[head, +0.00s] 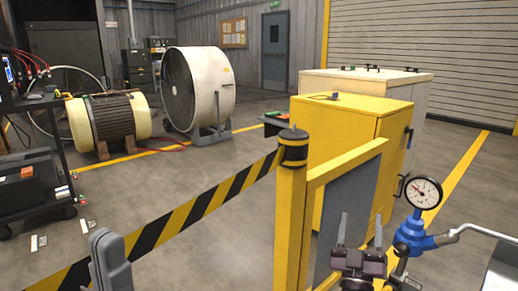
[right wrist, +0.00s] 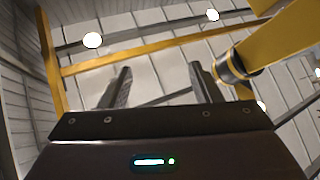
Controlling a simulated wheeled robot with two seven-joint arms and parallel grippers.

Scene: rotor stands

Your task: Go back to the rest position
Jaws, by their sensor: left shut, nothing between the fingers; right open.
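My left gripper (head: 109,245) is at the bottom left of the head view, its fingers shut together with nothing between them. It stands in front of the striped barrier tape. My right gripper (head: 360,228) is at the bottom right, its two fingers apart and pointing up, with nothing between them. It appears in front of a grey panel in the yellow frame. In the right wrist view, the right gripper (right wrist: 160,80) is open and empty against the ceiling, with a yellow post with a black band (right wrist: 232,68) at right.
A yellow post (head: 291,215) holds black-and-yellow tape (head: 190,205) across the front. A pressure gauge (head: 423,193) on a blue fitting stands close right of my right gripper. A yellow cabinet (head: 340,135) is behind. A motor (head: 112,118) and drum fan (head: 205,88) stand further back.

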